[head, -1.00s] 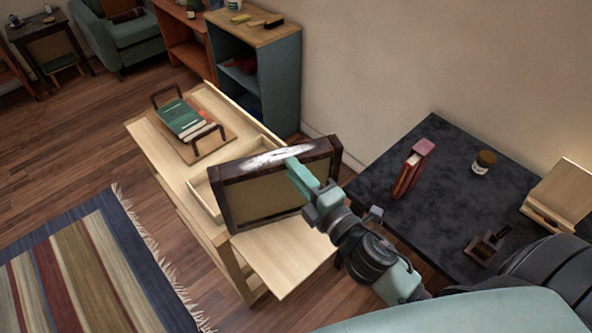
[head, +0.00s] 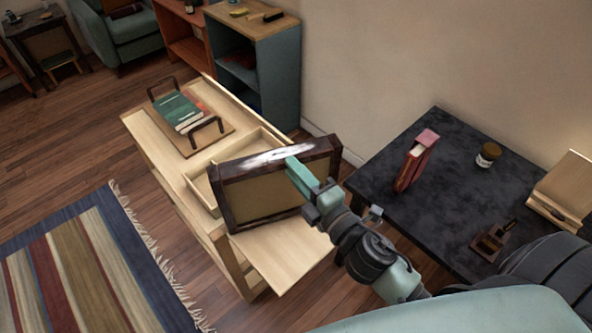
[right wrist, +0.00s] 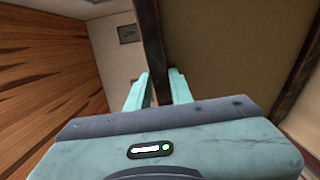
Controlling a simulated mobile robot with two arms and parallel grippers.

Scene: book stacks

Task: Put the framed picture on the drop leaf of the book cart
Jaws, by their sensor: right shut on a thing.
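The framed picture (head: 262,200), with a dark brown frame and a tan face toward me, stands tilted over the near end of the pale wooden book cart (head: 160,145). My right gripper (head: 296,168) is shut on its upper right edge. In the right wrist view, the fingers (right wrist: 158,88) close around a dark frame bar (right wrist: 152,45), with the tan panel (right wrist: 220,50) beside it. The drop leaf (head: 288,262) sticks out at the cart's near end, below the picture. I cannot tell whether the picture touches it. My left gripper is not in view.
A tray with books (head: 186,115) and an open compartment (head: 204,190) are on the cart. A striped rug (head: 90,265) lies left.

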